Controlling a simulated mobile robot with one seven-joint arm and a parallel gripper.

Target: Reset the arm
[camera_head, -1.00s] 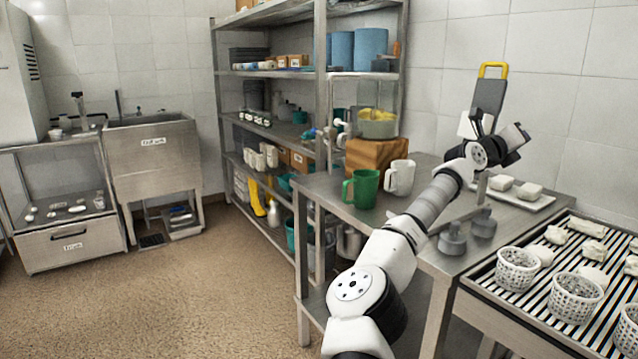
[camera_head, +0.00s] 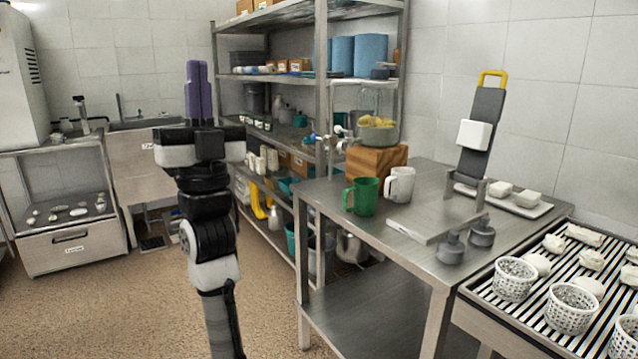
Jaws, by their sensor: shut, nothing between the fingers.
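My arm stands nearly upright left of the centre of the head view. My gripper (camera_head: 198,92) points upward at its top, with two purple fingers side by side and shut, nothing between them. It is in open air, clear of the table. Behind it in the picture are the sink and the wall. No task object other than the arm is in play.
A steel table (camera_head: 412,262) at right holds a green mug (camera_head: 362,196), a white mug (camera_head: 401,185) and a wooden block (camera_head: 376,162). Perforated baskets (camera_head: 514,280) stand on a striped rack. A shelf unit (camera_head: 320,120) is behind. The floor at left is clear.

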